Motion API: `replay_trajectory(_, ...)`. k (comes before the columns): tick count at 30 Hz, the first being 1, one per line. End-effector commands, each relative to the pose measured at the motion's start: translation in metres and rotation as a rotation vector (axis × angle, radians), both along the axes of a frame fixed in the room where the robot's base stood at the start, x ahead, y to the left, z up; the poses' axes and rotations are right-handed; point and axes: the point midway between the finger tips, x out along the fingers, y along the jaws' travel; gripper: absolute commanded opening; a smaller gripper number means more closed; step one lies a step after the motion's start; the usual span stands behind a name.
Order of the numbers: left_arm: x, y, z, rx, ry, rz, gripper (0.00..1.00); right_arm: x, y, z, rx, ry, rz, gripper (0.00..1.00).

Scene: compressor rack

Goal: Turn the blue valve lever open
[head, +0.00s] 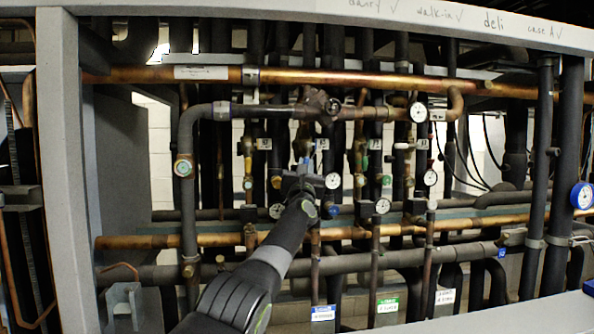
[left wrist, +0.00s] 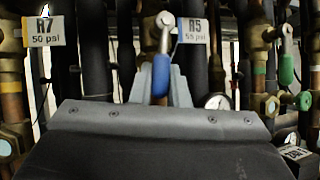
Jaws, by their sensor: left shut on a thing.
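The blue valve lever (left wrist: 161,75) hangs down from a metal pivot in the middle of the left wrist view, beside the R5 50 psi tag (left wrist: 193,31). My left gripper (left wrist: 162,84) is shut on the lever, with a grey finger on each side of the blue sleeve. In the head view my left gripper (head: 303,178) is at the middle of the pipe rack. There the gripper hides most of the lever, and only a small bit of blue (head: 307,160) shows above it. My right gripper is not in view.
A green-handled lever (left wrist: 286,68) hangs to the right, and an R7 tag (left wrist: 43,30) is at the left. A pressure gauge (left wrist: 217,102) sits just right of my fingers. Copper pipes (head: 350,78) and dark pipes crowd the rack around the gripper.

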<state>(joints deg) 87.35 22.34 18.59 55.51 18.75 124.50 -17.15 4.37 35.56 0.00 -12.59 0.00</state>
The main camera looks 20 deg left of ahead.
Motion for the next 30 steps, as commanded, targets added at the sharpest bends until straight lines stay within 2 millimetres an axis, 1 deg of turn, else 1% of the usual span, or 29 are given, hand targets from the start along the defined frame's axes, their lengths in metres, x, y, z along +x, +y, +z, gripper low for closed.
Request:
replay_trajectory(7, -0.0006, -0.0089, 0.0001, -0.025, -0.012, 0.002, 0.00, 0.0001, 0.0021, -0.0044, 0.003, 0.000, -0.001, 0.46)
replay_trajectory(19, -0.0001, -0.0096, -0.0017, -0.029, -0.009, 0.002, 0.00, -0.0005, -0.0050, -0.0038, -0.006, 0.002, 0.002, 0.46)
replay_trajectory(20, 0.0000, -0.0097, -0.0019, -0.029, -0.009, 0.002, 0.16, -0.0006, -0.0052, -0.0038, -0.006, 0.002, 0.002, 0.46)
replay_trajectory(24, 0.0000, -0.0095, -0.0022, -0.028, -0.009, 0.002, 0.34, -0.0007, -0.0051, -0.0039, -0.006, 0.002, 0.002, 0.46)
replay_trajectory(25, 0.0000, -0.0095, -0.0022, -0.028, -0.009, 0.002, 0.36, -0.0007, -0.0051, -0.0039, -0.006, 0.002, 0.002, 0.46)
replay_trajectory(30, 0.0000, -0.0093, -0.0020, -0.028, -0.009, 0.002, 0.36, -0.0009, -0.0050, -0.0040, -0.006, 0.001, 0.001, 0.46)
